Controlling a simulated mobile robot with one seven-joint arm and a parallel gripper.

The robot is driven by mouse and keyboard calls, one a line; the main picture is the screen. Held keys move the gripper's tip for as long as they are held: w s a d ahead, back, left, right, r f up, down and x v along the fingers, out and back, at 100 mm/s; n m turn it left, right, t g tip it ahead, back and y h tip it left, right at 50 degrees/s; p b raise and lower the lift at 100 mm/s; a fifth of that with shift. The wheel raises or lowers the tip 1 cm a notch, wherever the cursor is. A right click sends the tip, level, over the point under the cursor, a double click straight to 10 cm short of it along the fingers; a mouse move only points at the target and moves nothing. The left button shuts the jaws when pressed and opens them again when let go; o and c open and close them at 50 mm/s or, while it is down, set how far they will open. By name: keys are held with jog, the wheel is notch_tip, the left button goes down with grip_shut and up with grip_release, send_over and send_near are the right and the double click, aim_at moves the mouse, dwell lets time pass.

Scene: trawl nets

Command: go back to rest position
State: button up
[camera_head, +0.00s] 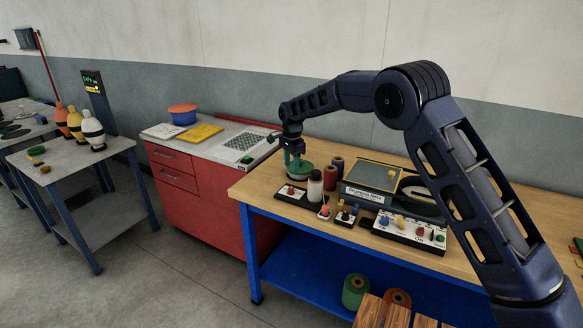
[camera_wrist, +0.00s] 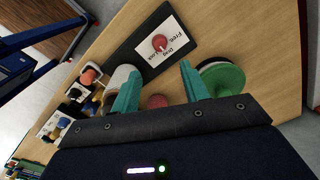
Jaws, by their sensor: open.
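My gripper (camera_head: 292,158) is at the end of my dark blue arm, over the left part of the wooden workbench (camera_head: 258,185). Its two teal fingers (camera_wrist: 158,82) are apart, and nothing shows held between them. A black board with a white label and a red knob (camera_wrist: 160,42) lies beyond the fingertips in the wrist view. It also shows in the head view (camera_head: 291,191), just below the gripper. A green round piece (camera_wrist: 222,78) is beside the right finger in the wrist view; whether they touch is unclear.
Bottles and spools (camera_head: 315,185), a panel of coloured knobs (camera_head: 410,233) and a grey box with a yellow-edged top (camera_head: 376,176) crowd the bench. A red cabinet (camera_head: 205,200) stands left, then a grey table with several floats (camera_head: 92,130). Floor between is clear.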

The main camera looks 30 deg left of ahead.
jog(key=shift+d, duration=0.1)
dwell(0.3)
